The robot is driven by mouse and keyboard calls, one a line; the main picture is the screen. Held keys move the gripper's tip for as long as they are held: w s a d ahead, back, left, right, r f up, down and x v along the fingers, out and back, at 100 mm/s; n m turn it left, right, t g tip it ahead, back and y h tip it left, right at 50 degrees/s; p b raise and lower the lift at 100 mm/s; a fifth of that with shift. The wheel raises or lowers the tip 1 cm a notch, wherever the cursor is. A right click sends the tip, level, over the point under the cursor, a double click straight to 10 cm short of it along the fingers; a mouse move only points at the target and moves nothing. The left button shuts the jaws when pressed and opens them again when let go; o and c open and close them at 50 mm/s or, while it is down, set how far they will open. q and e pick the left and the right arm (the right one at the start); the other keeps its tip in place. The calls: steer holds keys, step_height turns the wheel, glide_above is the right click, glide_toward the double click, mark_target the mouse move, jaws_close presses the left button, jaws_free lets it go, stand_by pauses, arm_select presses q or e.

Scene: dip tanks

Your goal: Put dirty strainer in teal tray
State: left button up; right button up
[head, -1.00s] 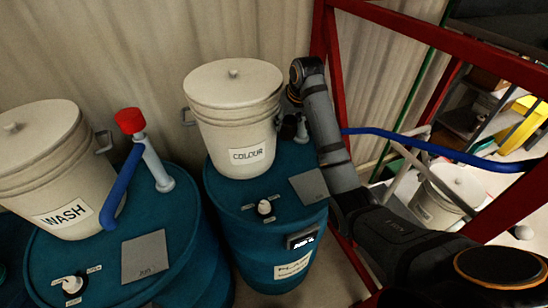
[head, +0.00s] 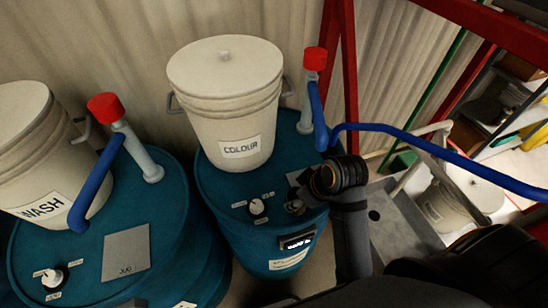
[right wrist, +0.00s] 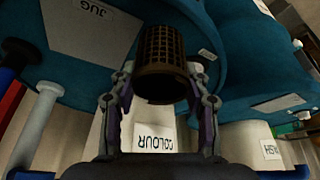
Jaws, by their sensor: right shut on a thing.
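The strainer (right wrist: 163,52), a dark brown mesh basket, sits between the fingers of my right gripper (right wrist: 161,78) in the right wrist view. The gripper is shut on it. In the head view my right wrist is over the front right edge of the COLOUR drum (head: 225,205). The fingers and strainer are not clear there. A grey JUG plate (right wrist: 92,22) lies near the strainer in the wrist view. I cannot make out a teal tray for certain; a small dark green object (head: 402,161) shows behind the drum's right side. My left gripper is out of view.
A white COLOUR bucket (head: 225,105) stands on the drum, beside a red-capped post with a blue handle (head: 316,62). A WASH bucket (head: 30,150) stands left. A blue bar (head: 430,150) and red frame (head: 349,80) are on the right, with a grey basin (head: 405,225).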

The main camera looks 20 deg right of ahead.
steer(key=shift+w+f+b, duration=0.3)
steer(key=shift+w+b, duration=0.15)
steer(key=shift+w, duration=0.05)
steer(key=shift+w+f+b, duration=0.25)
steer(key=shift+w+b, duration=0.2)
steer(key=w+p, duration=0.1)
steer(key=w, duration=0.4)
steer(key=w+p, duration=0.2)
steer(key=w, duration=0.2)
steer(key=w+p, duration=0.2)
steer(key=w, duration=0.3)
steer(key=shift+w+a+r, duration=0.15)
steer(key=shift+w+r, duration=0.15)
steer(key=shift+r, duration=0.1)
steer(key=shift+w+r+p, duration=0.1)
steer(key=shift+w+p, duration=0.2)
steer(key=shift+p, duration=0.25)
step_height(320, 180, down, 3)
steer(key=shift+s+r+p, duration=0.1)
steer(key=shift+p, duration=0.7)
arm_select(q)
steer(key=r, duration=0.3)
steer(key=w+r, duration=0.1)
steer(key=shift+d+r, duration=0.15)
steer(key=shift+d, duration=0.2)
arm_select(e)
steer(key=shift+f, duration=0.4)
steer(key=o, duration=1.4)
steer(key=shift+f, duration=0.1)
